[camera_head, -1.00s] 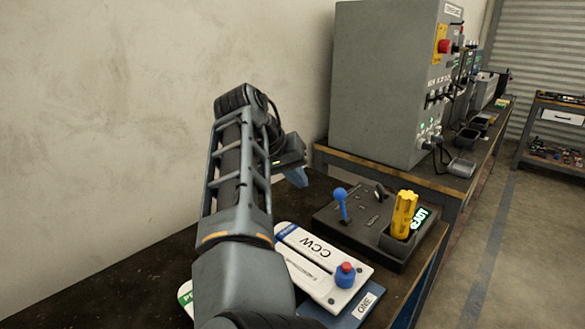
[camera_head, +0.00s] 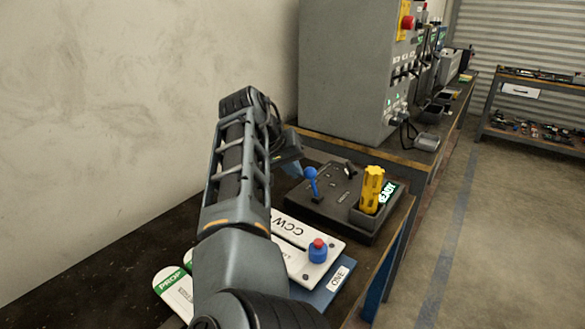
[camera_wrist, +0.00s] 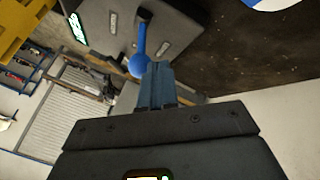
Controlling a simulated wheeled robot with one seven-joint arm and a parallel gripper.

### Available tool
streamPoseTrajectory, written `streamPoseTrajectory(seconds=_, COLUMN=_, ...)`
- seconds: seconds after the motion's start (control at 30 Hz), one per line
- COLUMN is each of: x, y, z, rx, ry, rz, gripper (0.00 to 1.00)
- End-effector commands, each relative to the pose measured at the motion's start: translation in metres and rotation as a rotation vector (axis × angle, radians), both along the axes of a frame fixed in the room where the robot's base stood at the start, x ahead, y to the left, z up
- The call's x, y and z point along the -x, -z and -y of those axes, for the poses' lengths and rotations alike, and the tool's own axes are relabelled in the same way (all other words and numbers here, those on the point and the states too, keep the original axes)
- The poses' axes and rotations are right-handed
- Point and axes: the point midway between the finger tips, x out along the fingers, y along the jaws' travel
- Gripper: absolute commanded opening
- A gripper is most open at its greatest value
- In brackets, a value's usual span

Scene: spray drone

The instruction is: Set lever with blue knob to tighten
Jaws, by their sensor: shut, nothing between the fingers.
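The lever with the blue knob (camera_head: 310,173) stands up from a black control box (camera_head: 337,208) on the dark table. In the wrist view, the blue knob (camera_wrist: 138,65) and its blue stem show just beyond my fingertips. My gripper (camera_head: 292,169) is shut and empty, just left of the lever in the head view. In the wrist view, my gripper's blue fingers (camera_wrist: 157,72) are together and appear close beside the knob; whether they touch it I cannot tell. The box's lever labels are too small to read.
A yellow handle (camera_head: 372,190) and a READY display (camera_head: 388,193) sit at the box's right end. A large grey cabinet (camera_head: 345,75) stands behind.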

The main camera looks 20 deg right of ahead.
Motion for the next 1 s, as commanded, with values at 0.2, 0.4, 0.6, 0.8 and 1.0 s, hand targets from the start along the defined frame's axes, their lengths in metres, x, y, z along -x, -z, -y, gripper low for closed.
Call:
streamPoseTrajectory(seconds=0.2, x=0.002, y=-0.003, z=0.002, rx=-0.022, ry=0.001, rz=0.034, gripper=0.0)
streamPoseTrajectory(seconds=0.4, x=0.004, y=-0.004, z=0.003, rx=-0.041, ry=0.001, rz=0.057, gripper=0.0)
streamPoseTrajectory(seconds=0.6, x=0.006, y=-0.005, z=0.004, rx=-0.06, ry=0.002, rz=0.083, gripper=0.0)
streamPoseTrajectory(seconds=0.8, x=0.01, y=-0.009, z=0.008, rx=-0.099, ry=0.001, rz=0.141, gripper=0.0)
streamPoseTrajectory(seconds=1.0, x=0.021, y=-0.011, z=0.016, rx=-0.175, ry=0.003, rz=0.248, gripper=0.0)
